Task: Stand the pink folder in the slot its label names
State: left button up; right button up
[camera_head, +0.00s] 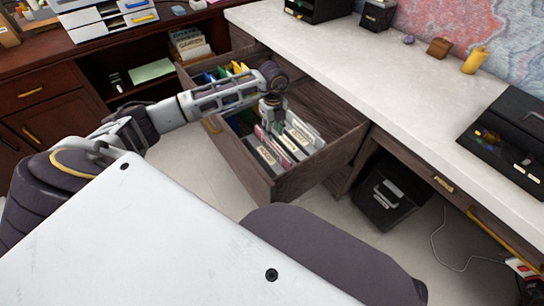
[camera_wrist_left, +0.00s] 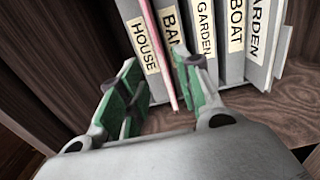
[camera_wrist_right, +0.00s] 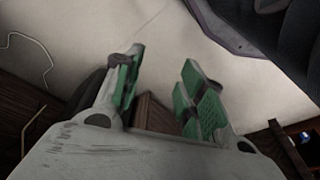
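The pink folder (camera_wrist_left: 158,50) stands on edge in the open drawer (camera_head: 240,171), in the left wrist view between the HOUSE label (camera_wrist_left: 145,45) and a partly hidden label starting BAN. Pink also shows among the dividers in the head view. Other labels read GARDEN (camera_wrist_left: 206,27) and BOAT (camera_wrist_left: 236,25), and one at the right reads ARDEN (camera_wrist_left: 256,30), partly cut off. My left gripper (camera_wrist_left: 158,85) is open, and the pink edge lies between its fingers, nearer the right finger. The folder's own label cannot be made out. My right gripper (camera_wrist_right: 160,88) is open and empty above the floor.
Coloured folders (camera_head: 228,72) fill the drawer's far part. The drawer's wooden walls are close around the left gripper. The white countertop (camera_head: 385,75) lies to the right, with a black case (camera_head: 508,135) on it. A black bin (camera_head: 390,194) stands beneath.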

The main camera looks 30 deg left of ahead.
aim_at(272, 146)
pick_arm(q)
notch_tip(272, 146, down, 4)
jog(key=shift+r+b, duration=0.2)
jog(key=shift+b, duration=0.1)
jog(key=shift+f, duration=0.5)
pick_arm(e)
jog(key=shift+s+a+r, duration=0.15)
jog(key=shift+r, duration=0.5)
pick_arm(q)
jog(key=shift+f, duration=0.1)
jog(key=shift+a+f+b, duration=0.1)
jog(key=shift+f+b, duration=0.25)
jog(key=shift+f, duration=0.2)
notch_tip(272, 146, down, 3)
jog(key=shift+a+r+b, duration=0.1)
jog(key=shift+a+b, duration=0.05)
jog(key=shift+b, duration=0.3)
jog(key=shift+f, duration=0.6)
pick_arm(e)
jog(key=shift+w+a+r+t, duration=0.1)
jog(key=shift+a+r+t, duration=0.05)
jog(key=shift+r, duration=0.5)
jog(key=shift+w+a+r+t, duration=0.1)
jog(key=shift+r+t, duration=0.05)
jog(key=shift+r, duration=0.45)
jog(key=shift+s+f, duration=0.1)
